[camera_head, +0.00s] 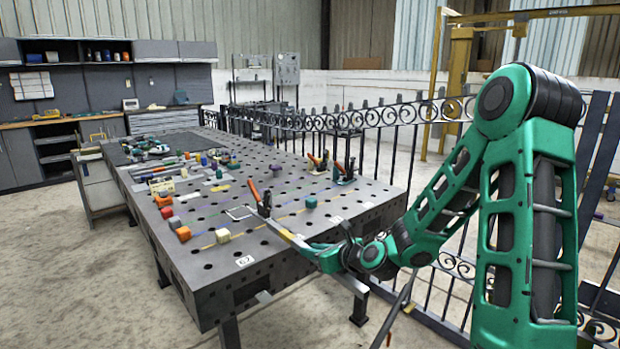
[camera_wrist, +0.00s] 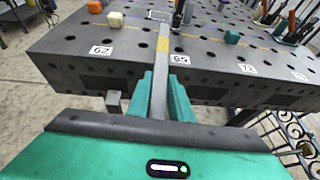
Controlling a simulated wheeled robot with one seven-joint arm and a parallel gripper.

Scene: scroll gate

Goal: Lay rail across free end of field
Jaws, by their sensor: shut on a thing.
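My gripper (camera_head: 318,256) is at the near right edge of the dark perforated table (camera_head: 205,278). In the wrist view its two teal fingers (camera_wrist: 160,97) are shut on a grey bar, likely the rail (camera_wrist: 159,88). The rail (camera_head: 287,236) points away from my gripper over the table, toward an orange-handled clamp (camera_head: 262,203). I cannot tell whether it touches the table top.
A cream block (camera_head: 222,236), an orange block (camera_head: 183,233) and a green block (camera_head: 311,201) stand on the table. Two more orange-handled clamps (camera_head: 345,171) stand at the back right. A black scroll fence (camera_head: 385,125) runs behind the table.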

